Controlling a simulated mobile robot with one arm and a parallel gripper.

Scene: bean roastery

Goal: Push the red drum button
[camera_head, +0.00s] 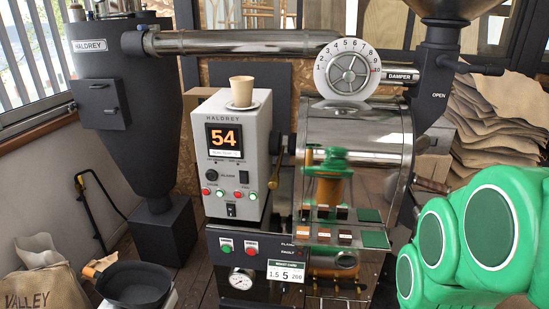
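A red button (251,247) sits on the dark lower panel of the roaster, right of a green button (226,246). The grey control box (262,135) above, with an orange "54" display (223,138), carries a row of small red and green buttons (229,195). The small labels are too fine to read, so I cannot tell which red button is the drum one. My thick green arm shows at the lower right, in front of the roaster's right side. My gripper's fingers do not show.
A shiny drum (356,135) with a round damper dial (347,69) stands right of the box. A paper cup (241,91) stands on top of the box. A dark pan (134,285), a sack (45,275) and stacked sacks (500,115) flank the roaster.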

